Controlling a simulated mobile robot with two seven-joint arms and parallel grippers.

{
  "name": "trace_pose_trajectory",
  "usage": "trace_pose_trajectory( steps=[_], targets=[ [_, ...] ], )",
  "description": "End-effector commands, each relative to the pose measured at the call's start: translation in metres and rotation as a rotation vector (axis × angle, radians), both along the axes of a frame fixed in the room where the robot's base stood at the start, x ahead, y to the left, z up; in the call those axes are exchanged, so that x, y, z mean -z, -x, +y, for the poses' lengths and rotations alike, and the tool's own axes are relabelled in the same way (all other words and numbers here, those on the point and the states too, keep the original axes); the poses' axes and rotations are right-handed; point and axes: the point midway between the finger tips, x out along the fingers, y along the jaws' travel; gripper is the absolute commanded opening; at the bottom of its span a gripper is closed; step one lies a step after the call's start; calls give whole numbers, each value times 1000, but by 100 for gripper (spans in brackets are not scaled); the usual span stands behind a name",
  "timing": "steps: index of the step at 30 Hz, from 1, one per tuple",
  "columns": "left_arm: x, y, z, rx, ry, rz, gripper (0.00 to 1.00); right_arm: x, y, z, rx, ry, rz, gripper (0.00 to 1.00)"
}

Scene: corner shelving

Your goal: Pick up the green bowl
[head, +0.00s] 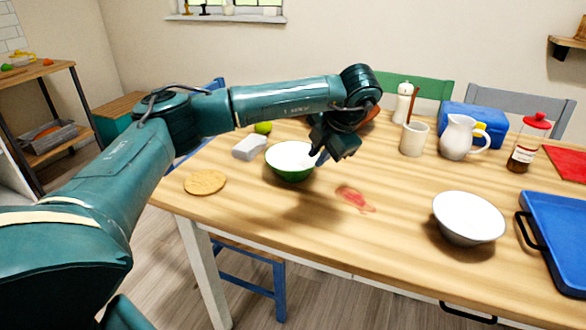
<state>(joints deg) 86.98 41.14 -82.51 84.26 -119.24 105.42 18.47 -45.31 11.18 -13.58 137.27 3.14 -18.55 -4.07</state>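The green bowl (290,173), green outside and white inside, stands upright on the wooden table left of the middle. My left arm comes in from the left and reaches over the table. My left gripper (322,157) points down at the right rim of the bowl. A pale finger tip shows at or over that rim. I cannot tell whether it touches the bowl or whether the fingers are apart, as the wrist hides part of them. My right gripper is not in view.
A white bowl (468,219) and a blue tray (558,240) stand at the right. A grey block (250,147), a green fruit (263,128) and a round tan mat (205,182) lie near the bowl. A red stain (355,198) lies in front. A cup (413,139) and white jug (459,137) stand behind.

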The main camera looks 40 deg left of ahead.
Motion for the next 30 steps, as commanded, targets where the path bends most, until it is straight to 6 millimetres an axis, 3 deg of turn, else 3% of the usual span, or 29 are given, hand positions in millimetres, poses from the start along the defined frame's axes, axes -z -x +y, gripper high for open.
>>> trace_pose_trajectory(
  steps=[4, 11, 21, 30],
  targets=[
    [25, -4, 12, -1, 0, 2, 15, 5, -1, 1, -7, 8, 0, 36],
    [40, -7, 20, 1, 2, 1, 15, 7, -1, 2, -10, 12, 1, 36],
    [79, -15, 42, 1, 3, 1, 15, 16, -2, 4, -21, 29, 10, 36],
    [82, -16, 43, 3, 3, 0, 14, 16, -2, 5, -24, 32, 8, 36]
  ],
)
